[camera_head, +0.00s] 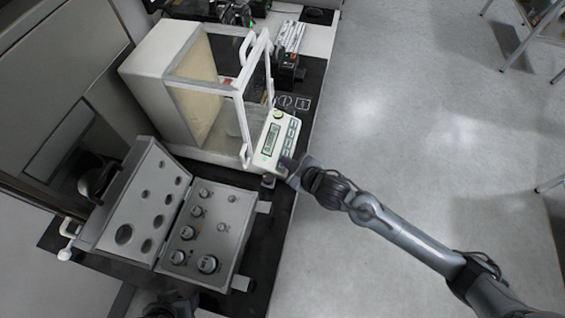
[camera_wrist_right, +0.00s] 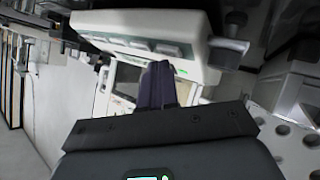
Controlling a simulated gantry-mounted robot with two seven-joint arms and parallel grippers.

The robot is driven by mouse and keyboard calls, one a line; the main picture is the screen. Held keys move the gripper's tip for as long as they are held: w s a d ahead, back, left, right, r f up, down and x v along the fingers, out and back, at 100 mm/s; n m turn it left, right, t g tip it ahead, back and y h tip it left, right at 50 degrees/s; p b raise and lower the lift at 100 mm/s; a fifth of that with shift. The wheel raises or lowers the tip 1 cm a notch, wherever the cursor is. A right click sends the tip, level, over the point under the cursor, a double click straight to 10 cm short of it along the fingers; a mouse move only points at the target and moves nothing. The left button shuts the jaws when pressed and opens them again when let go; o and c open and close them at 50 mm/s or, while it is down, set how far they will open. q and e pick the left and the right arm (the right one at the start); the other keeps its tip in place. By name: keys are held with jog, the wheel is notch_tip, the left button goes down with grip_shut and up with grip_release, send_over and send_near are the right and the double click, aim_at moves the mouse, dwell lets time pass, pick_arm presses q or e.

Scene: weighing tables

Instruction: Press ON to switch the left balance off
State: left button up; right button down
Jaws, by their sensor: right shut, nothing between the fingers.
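The balance (camera_head: 160,85) is a white box with a glass weighing chamber, in the upper left of the head view. Its control panel (camera_head: 275,140) has a small display (camera_head: 270,139) and a row of keys. My right gripper (camera_head: 287,164) is shut and empty at the panel's near end. It covers that corner, so I cannot tell whether it touches a key. In the right wrist view the closed dark fingers (camera_wrist_right: 158,85) point at the panel (camera_wrist_right: 145,35), where a small green light shows. The ON key cannot be made out.
An open grey case of weights (camera_head: 206,228) stands in front of the balance, its lid (camera_head: 135,205) tilted back. Dark instruments (camera_head: 287,70) stand beyond the balance. Open floor (camera_head: 400,110) lies to the right of the table.

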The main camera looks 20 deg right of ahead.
pick_arm(q)
jog(key=shift+a+f, duration=0.1)
jog(key=shift+a, duration=0.05)
pick_arm(e)
jog(key=shift+a+f, duration=0.1)
jog(key=shift+f, duration=0.25)
dwell(0.4)
dwell(0.3)
pick_arm(q)
jog(key=shift+r, duration=0.25)
pick_arm(e)
jog(key=shift+r, duration=0.15)
pick_arm(q)
jog(key=shift+r+p, duration=0.75)
jog(key=shift+p, duration=0.15)
pick_arm(e)
jog(key=shift+s+d+r, duration=0.1)
jog(key=shift+d+r, duration=0.1)
jog(key=shift+r, duration=0.35)
pick_arm(q)
jog(key=shift+r, duration=0.15)
pick_arm(e)
jog(key=shift+r, duration=0.15)
